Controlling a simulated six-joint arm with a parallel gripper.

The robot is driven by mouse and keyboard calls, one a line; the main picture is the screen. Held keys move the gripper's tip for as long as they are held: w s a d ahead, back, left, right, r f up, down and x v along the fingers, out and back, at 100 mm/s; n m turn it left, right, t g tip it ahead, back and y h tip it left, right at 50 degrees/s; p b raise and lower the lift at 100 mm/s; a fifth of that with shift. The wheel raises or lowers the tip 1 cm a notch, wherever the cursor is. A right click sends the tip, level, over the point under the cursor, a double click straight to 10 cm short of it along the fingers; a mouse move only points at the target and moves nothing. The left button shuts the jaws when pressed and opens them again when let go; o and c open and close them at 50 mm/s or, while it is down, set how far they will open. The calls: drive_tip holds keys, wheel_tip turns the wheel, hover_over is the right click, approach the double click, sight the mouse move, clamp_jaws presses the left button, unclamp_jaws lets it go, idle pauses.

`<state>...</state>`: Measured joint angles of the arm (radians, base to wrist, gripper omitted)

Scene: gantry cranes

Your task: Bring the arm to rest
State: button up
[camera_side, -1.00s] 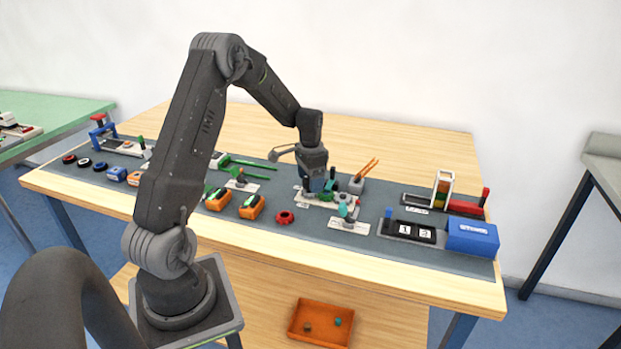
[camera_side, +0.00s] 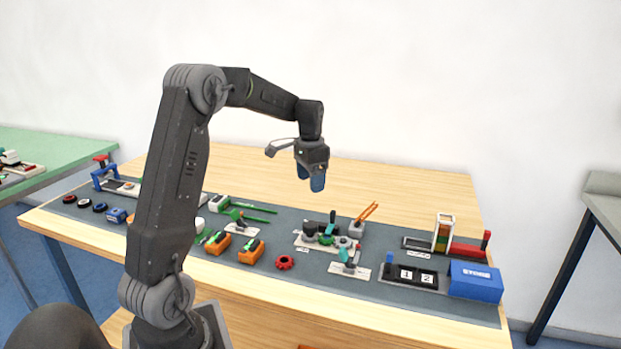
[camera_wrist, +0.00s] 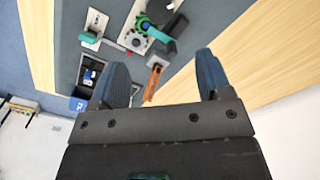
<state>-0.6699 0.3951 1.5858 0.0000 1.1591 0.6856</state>
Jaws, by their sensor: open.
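My gripper (camera_side: 312,181) hangs above the back middle of the table, its fingers pointing down, well clear of the things below. In the wrist view its two blue fingers (camera_wrist: 165,82) stand wide apart with nothing between them. My gripper is open and empty. Below it on the grey mat (camera_side: 300,276) is a white plate with grey gears and a green part (camera_side: 325,236). This assembly also shows at the top of the wrist view (camera_wrist: 146,25).
A grey block with orange sticks (camera_side: 366,213) stands right of the gears. Further right are a blue box (camera_side: 475,281), a number counter (camera_side: 416,277) and a clear upright frame (camera_side: 443,232). Orange boxes (camera_side: 236,248) and a red knob (camera_side: 285,262) lie to the left. The air around my gripper is free.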

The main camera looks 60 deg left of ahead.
idle(0.5)
drive_tip(key=s+d+r+t, duration=0.1)
drive_tip(key=s+d+r, duration=0.2)
drive_tip(key=d, duration=0.5)
drive_tip(key=s+d+r+t, duration=0.2)
drive_tip(key=s+d, duration=0.2)
drive_tip(key=d, duration=0.3)
drive_tip(key=s+d+r+t, duration=0.1)
drive_tip(key=s+d+r, duration=0.2)
drive_tip(key=d, duration=0.5)
drive_tip(key=s+d+f+t, duration=0.1)
drive_tip(key=s+d+f, duration=0.1)
drive_tip(key=s+d, duration=0.4)
drive_tip(key=shift+s+d+t, duration=0.15)
drive_tip(key=shift+s+t, duration=0.15)
drive_tip(key=shift+s, duration=0.85)
